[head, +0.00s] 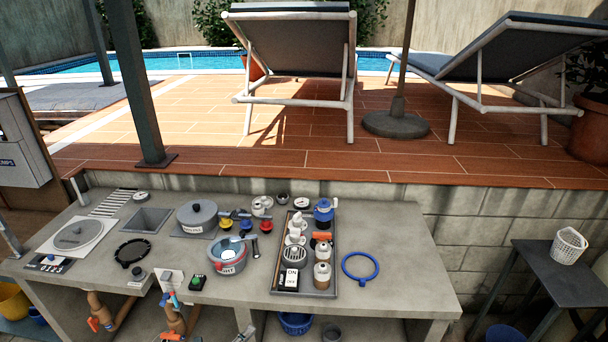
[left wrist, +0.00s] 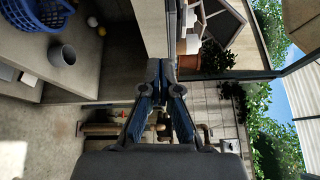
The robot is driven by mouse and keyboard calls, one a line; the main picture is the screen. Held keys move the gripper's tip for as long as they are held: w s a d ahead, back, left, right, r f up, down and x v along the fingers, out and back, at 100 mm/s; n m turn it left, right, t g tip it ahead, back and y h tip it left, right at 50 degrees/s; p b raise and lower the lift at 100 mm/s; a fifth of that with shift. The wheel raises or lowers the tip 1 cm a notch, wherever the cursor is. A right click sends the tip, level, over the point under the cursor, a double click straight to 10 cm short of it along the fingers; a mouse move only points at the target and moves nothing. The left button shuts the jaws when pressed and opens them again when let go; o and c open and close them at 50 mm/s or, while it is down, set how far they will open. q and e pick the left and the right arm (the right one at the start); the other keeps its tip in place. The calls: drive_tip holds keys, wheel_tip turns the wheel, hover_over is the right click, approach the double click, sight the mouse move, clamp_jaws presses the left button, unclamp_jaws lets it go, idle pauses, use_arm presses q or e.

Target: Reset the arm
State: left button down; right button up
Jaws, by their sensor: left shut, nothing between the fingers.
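My left gripper (left wrist: 168,72) shows in the left wrist view, with its dark, blue-sided fingers together and nothing between them. It is in front of the grey counter structure, with brown pipes (left wrist: 100,129) beyond it. In the head view I cannot clearly make out this gripper. My right gripper does not show in either view.
In the head view, a concrete counter (head: 400,285) carries a grey lidded pot (head: 197,214), an open pot (head: 227,258), a tray (head: 279,254) of jars and cups, and a blue ring (head: 360,267). A blue basket (head: 296,323) sits below. The counter's right end is clear.

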use_arm(q)
drive_tip(key=s+a+f+n+g+y, duration=0.1)
drive_tip(key=s+a+f+n+y, duration=0.25)
drive_tip(key=f+n, duration=0.35)
drive_tip(key=s+a+f+n+g+y, duration=0.1)
drive_tip(key=s+a+f+n+y, duration=0.25)
drive_tip(key=f, duration=0.65)
drive_tip(key=s+a+f+n+g+y, duration=0.25)
drive_tip(key=s+f+n, duration=0.25)
drive_tip(key=f+n, duration=0.25)
drive_tip(key=s+d+f+n+g, duration=0.1)
drive_tip(key=s+f+n+g, duration=0.1)
drive_tip(key=s+f, duration=0.3)
drive_tip(key=s+d+f+n+g, duration=0.2)
drive_tip(key=s+f, duration=0.4)
drive_tip(key=s, duration=0.7)
drive_tip(key=s+d+f+n+g, duration=0.1)
drive_tip(key=s+f+g, duration=0.3)
drive_tip(key=s, duration=0.6)
drive_tip(key=shift+d+f+n, duration=0.35)
drive_tip(key=shift+f+n, duration=0.25)
drive_tip(key=shift+f, duration=0.35)
drive_tip(key=shift+g, duration=0.25)
